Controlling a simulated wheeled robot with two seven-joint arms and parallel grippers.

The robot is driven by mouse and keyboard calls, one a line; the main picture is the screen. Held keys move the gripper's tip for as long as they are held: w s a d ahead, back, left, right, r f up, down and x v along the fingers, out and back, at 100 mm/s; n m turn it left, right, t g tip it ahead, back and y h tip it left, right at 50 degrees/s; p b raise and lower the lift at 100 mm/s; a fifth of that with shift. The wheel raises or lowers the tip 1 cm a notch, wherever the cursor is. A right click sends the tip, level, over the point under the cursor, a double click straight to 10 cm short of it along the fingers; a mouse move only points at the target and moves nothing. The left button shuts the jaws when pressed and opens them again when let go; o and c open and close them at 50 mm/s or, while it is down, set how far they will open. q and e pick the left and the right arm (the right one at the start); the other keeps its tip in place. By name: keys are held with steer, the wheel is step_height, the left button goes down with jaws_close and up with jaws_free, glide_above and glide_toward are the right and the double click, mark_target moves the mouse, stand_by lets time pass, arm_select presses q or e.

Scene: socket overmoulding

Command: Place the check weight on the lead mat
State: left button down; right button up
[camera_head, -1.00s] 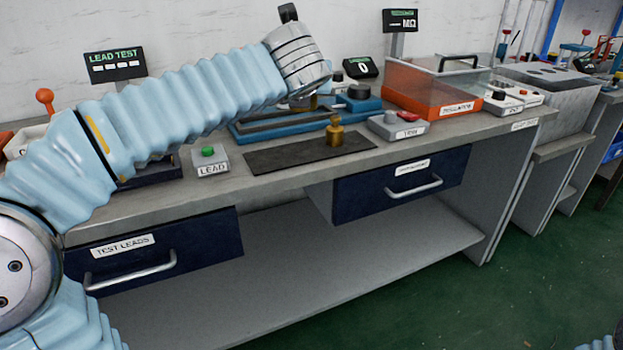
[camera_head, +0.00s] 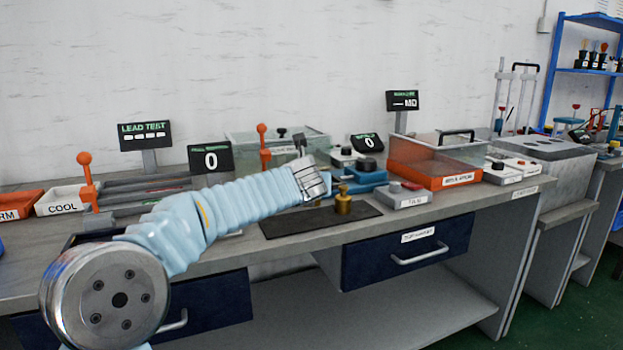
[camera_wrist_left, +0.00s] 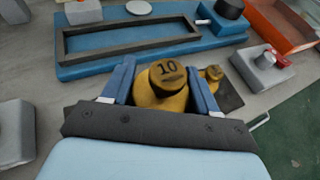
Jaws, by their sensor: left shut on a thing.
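My left gripper (camera_wrist_left: 163,90) is shut on a brass check weight (camera_wrist_left: 168,78) marked 10, seen from above between the blue fingers. In the head view my wrist mostly hides the gripper and this weight, over the rear part of a dark flat mat (camera_head: 290,226). I cannot tell whether the held weight touches anything. A second brass weight (camera_head: 343,204) stands upright on the mat, right of my wrist; it also shows in the left wrist view (camera_wrist_left: 213,74). My right gripper is not in view.
A blue tray-like fixture (camera_wrist_left: 130,40) lies behind the mat. A grey box with a red button (camera_head: 405,197) stands to the mat's right, with an orange clear-walled bin (camera_head: 435,172) behind it. An orange-knobbed lever (camera_head: 87,180) stands at left. The mat's front part is clear.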

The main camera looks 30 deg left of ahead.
mark_target(310, 216)
arm_select(q)
steer(key=shift+w+a+f, duration=0.25)
steer(key=shift+w+f, duration=0.2)
steer(key=shift+f, duration=0.1)
steer(key=shift+w+f+b, duration=0.15)
steer(key=shift+f+b, duration=0.55)
steer(key=shift+f, duration=0.9)
steer(key=shift+f, duration=0.1)
steer(key=c, duration=0.8)
jaws_free()
steer(key=shift+f, duration=0.25)
steer(key=o, duration=0.5)
steer(key=shift+r, duration=0.1)
steer(key=shift+r, duration=0.25)
steer(key=v, duration=1.2)
steer(key=shift+f, duration=0.2)
